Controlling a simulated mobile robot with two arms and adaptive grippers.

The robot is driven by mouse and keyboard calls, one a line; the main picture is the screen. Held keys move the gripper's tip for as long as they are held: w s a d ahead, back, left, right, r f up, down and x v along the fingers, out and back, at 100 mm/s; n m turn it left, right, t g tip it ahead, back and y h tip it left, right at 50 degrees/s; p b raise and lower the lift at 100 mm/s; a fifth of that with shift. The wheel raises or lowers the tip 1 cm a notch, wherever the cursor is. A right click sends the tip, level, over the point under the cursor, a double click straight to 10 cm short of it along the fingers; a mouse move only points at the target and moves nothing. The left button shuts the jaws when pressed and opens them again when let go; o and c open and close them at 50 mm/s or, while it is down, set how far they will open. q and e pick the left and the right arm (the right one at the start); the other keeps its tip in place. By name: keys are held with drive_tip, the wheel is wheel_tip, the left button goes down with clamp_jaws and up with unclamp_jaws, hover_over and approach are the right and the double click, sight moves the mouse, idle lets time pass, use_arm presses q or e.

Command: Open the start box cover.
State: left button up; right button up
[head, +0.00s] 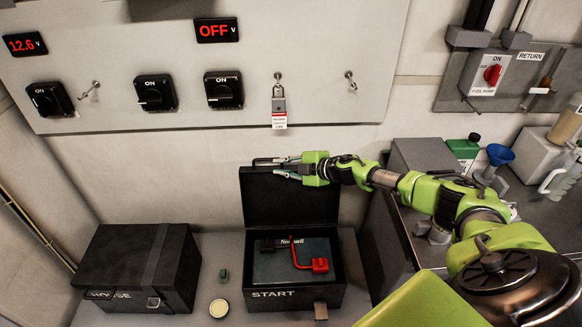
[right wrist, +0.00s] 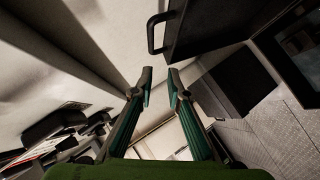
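The start box (head: 296,292), black and marked START, stands on the counter in the lower middle of the head view. Its cover (head: 290,200) is raised and stands about upright behind the open box. The cover's handle (head: 266,161) sits at its upper edge and shows in the right wrist view (right wrist: 153,34). A battery with a red terminal cap (head: 320,265) is inside the box. My right gripper (head: 284,167) is at the top of the cover, beside the handle. In the right wrist view its fingertips (right wrist: 159,77) are apart with nothing between them. My left gripper is not in view.
A closed black box (head: 125,270), its label partly hidden, stands to the left. A small round tin (head: 219,308) lies between the boxes. A switch panel (head: 180,65) with a hanging padlock (head: 279,105) is above. Bottles and a blue funnel (head: 499,155) stand on the right.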

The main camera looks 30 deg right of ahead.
drive_tip(key=v, duration=0.4)
drive_tip(key=shift+s+r, duration=0.1)
idle(0.4)
